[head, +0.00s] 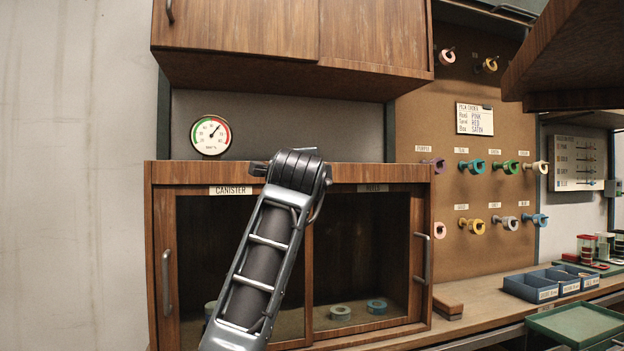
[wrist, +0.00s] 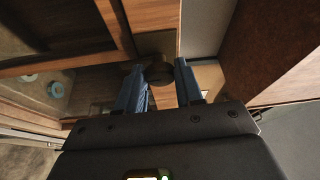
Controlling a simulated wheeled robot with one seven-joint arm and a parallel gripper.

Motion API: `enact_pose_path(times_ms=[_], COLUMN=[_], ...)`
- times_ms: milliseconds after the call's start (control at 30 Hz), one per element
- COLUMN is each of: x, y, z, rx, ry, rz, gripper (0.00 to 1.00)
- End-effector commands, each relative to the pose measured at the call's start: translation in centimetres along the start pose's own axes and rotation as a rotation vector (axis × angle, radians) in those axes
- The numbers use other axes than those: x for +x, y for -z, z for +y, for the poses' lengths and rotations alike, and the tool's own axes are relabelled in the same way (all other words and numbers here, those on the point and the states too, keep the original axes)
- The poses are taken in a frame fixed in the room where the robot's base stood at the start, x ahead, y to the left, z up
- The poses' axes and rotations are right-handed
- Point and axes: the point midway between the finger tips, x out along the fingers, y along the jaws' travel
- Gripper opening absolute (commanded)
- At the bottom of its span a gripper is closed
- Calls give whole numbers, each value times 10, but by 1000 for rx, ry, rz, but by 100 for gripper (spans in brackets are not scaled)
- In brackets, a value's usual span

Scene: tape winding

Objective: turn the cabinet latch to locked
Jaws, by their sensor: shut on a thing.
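An upper cabinet (head: 240,28) overhangs the lower one. Tape rolls (head: 340,312) lie inside behind the glass. Door handles (head: 166,282) stick out at both sides. A pegboard (head: 475,140) with tape rolls, blue bins (head: 530,287) and a green tray (head: 580,322) are at right.

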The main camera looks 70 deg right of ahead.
Motion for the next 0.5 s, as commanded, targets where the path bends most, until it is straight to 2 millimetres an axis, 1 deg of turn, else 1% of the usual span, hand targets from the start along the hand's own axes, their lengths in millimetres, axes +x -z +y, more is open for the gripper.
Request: enact_pose_path(times_ms=[200, 500], x=[1, 1], y=[1, 1], z=[1, 1], rx=[63, 83], ry=[-31, -40], rz=[2, 3], gripper=[5, 6])
